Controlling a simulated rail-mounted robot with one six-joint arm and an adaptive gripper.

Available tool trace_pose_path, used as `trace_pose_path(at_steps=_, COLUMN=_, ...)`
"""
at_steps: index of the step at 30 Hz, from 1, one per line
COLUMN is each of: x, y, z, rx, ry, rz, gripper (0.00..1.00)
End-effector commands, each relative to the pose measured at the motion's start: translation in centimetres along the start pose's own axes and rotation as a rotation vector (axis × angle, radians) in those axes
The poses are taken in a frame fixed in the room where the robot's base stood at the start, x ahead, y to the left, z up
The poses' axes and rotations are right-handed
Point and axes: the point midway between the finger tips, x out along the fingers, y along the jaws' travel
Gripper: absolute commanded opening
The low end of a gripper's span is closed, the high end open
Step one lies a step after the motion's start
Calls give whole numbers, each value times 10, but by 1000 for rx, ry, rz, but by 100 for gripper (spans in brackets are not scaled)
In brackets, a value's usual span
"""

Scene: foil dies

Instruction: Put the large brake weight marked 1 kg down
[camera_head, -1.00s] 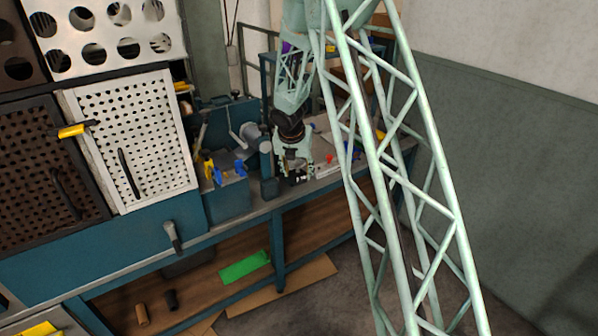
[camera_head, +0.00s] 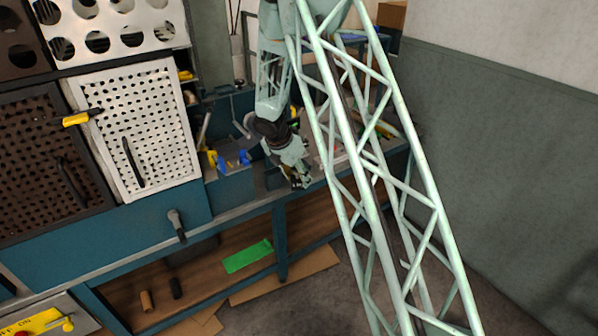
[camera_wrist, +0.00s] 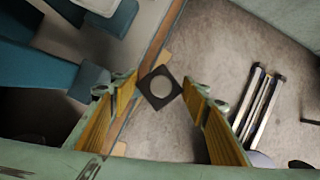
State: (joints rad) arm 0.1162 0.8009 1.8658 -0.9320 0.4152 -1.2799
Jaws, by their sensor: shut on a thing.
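In the wrist view, a dark, square-edged piece with a round grey face (camera_wrist: 161,88) sits between the fingertips of my gripper (camera_wrist: 159,85). The gripper is shut on it. It appears to be the brake weight, but no 1 kg marking is readable. In the head view, my gripper (camera_head: 300,184) hangs tilted at the front edge of the blue workbench (camera_head: 240,205). The weight is too small and dark to make out there. The wrist view shows the bench edge and the floor below the held piece.
Blue and yellow fixtures (camera_head: 230,160) stand on the bench left of my gripper. A perforated white door (camera_head: 150,140) is further left. Bars (camera_wrist: 260,105) lie on open floor.

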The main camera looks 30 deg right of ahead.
Motion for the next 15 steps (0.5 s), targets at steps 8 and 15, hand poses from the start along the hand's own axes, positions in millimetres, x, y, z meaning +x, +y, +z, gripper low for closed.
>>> trace_pose_path(at_steps=8, x=13, y=-7, z=-37, rx=245, ry=0, rz=-103, gripper=16)
trace_pose_path(at_steps=15, x=25, y=-17, z=-75, rx=504, ry=0, rz=-211, gripper=16)
